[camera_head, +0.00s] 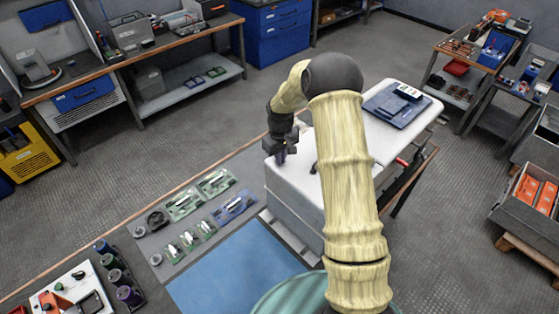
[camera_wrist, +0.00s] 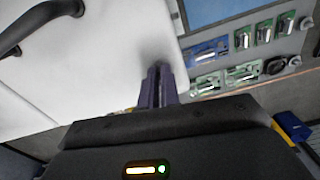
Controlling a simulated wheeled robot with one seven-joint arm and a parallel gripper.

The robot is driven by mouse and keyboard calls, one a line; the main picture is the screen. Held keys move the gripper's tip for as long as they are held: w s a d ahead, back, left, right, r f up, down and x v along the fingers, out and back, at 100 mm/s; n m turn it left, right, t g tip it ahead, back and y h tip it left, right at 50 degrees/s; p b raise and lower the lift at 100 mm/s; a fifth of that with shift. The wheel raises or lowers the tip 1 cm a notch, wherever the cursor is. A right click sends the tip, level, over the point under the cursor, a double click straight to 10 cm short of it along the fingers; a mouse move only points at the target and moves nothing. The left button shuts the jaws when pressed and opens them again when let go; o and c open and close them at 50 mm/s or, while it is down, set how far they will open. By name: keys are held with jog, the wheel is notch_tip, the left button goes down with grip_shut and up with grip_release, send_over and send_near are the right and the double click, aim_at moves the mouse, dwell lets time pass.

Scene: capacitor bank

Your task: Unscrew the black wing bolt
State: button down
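My gripper (camera_head: 281,157) is at the left edge of the white housing's top in the head view, pointing down. In the wrist view its two dark purple fingers (camera_wrist: 158,72) are close together with a narrow dark gap between them. Their tips are at or just above the white surface of the housing (camera_wrist: 95,60), where a dark shadow falls. I cannot make out the black wing bolt in either view. The fingertips may hide it, and I cannot tell whether anything is between them. The white housing (camera_head: 293,190) stands on the bench, partly behind my arm.
A black curved handle (camera_wrist: 38,22) is on the housing. A dark blue tray (camera_head: 385,108) lies on its far right. Green boards (camera_head: 185,205), small round parts and a blue mat (camera_head: 235,270) lie on the bench at left. The floor between the benches is clear.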

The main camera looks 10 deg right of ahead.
jog(key=n, duration=0.4)
jog(key=shift+w+d+r+n+b, duration=0.1)
jog(key=shift+w+d+n+b, duration=0.1)
jog(key=shift+w+n+b, duration=0.15)
jog(key=n, duration=0.5)
jog(key=shift+w+d, duration=0.1)
jog(key=shift+w, duration=0.15)
jog(key=n, duration=0.4)
jog(key=shift+w+p, duration=0.15)
jog(key=shift+p, duration=0.25)
jog(key=shift+w+n, duration=0.2)
jog(key=shift+n, duration=0.75)
jog(key=shift+w+f+n+p, duration=0.15)
jog(key=shift+n+p, duration=0.1)
jog(key=shift+n, duration=0.7)
jog(key=shift+f+n+p, duration=0.1)
jog(key=shift+n+p, duration=0.15)
jog(key=shift+n, duration=0.7)
jog(key=c, duration=1.5)
grip_release()
jog(key=shift+c, duration=0.2)
jog(key=shift+r, duration=0.1)
